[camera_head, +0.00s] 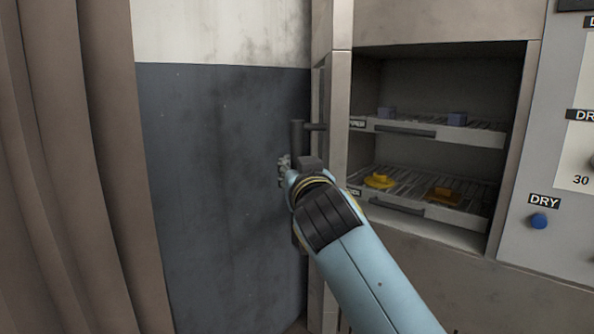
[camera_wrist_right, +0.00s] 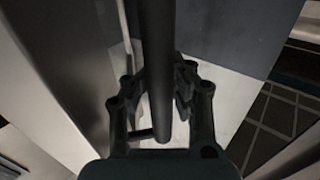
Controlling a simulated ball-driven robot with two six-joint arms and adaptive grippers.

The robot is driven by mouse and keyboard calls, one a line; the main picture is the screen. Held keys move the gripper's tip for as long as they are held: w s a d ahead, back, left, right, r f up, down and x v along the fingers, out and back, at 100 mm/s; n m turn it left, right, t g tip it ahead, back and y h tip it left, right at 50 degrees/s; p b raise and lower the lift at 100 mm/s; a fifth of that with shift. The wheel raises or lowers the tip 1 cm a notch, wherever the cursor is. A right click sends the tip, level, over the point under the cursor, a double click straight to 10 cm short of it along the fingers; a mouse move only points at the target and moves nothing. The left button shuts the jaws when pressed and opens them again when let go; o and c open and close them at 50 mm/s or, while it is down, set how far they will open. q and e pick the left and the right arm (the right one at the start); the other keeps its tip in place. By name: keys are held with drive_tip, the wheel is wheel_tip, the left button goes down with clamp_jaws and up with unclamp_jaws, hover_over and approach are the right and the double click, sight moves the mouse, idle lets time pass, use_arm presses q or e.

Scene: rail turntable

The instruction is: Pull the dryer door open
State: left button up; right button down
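The dryer door (camera_head: 317,110) stands swung open, seen nearly edge-on at the left side of the dryer opening. Its dark upright bar handle (camera_head: 297,135) sticks out to the left on a short mount. My right gripper (camera_head: 286,170) is at the handle, partly hidden behind my own wrist. In the right wrist view the handle bar (camera_wrist_right: 160,60) runs between the two fingers, which close in on it from both sides. Exact finger contact is hard to make out. My left gripper is not in view.
Inside the dryer, an upper rack (camera_head: 470,133) holds purple pieces and a lower rack (camera_head: 455,215) holds yellow pieces. A panel with a blue DRY button (camera_head: 539,221) is at right. A grey-blue wall (camera_head: 220,180) and brown curtain (camera_head: 70,170) are left.

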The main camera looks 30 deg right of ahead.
drive_tip(key=c, duration=1.5)
unclamp_jaws()
drive_tip(key=shift+s+a+f, duration=0.1)
drive_tip(key=shift+a+f, duration=0.05)
drive_tip(key=shift+f, duration=0.05)
drive_tip(key=shift+c, duration=0.2)
drive_tip(key=o, duration=0.5)
drive_tip(key=shift+s+a+r, duration=0.15)
drive_tip(key=shift+r, duration=0.1)
drive_tip(key=shift+c, duration=0.2)
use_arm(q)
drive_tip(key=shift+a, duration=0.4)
